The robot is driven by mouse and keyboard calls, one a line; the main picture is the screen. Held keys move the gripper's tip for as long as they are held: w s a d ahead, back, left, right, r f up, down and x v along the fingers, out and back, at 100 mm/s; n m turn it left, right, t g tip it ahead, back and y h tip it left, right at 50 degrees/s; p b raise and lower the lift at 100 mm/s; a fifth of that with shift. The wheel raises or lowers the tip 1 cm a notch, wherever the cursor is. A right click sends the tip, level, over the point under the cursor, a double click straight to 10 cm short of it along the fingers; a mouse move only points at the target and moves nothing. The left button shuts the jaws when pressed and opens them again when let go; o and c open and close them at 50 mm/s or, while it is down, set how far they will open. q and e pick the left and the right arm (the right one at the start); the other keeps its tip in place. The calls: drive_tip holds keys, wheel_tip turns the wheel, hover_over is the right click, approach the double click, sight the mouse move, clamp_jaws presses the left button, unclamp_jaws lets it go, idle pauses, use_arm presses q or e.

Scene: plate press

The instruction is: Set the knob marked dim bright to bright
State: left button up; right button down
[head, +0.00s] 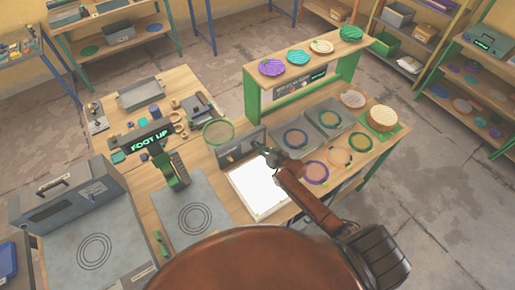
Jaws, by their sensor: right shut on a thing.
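A white light panel (257,187) in a wooden frame glows on the bench. A grey control box (239,146) stands along its back edge. My right gripper (271,158) is at the right end of this box's front face, above the panel's back right corner. It is shut on the knob there, which my fingers hide. The dim and bright marks are too small or covered to read, so I cannot tell the knob's setting. My left gripper is not in view.
A grey press with a "FOOT UP" sign (151,140) stands left of the panel. A green-rimmed round sieve (218,132) is just behind it. Grey trays and coloured rings lie to the right, below a green-legged shelf (303,59) with several discs.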

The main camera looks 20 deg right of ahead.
drive_tip(key=m+y+b, duration=0.1)
drive_tip(key=b, duration=0.1)
drive_tip(key=m+y+b, duration=0.1)
drive_tip(key=b, duration=0.1)
drive_tip(key=shift+d+f+m, duration=0.1)
drive_tip(key=shift+d+m, duration=0.2)
idle(0.4)
drive_tip(key=c, duration=2)
unclamp_jaws()
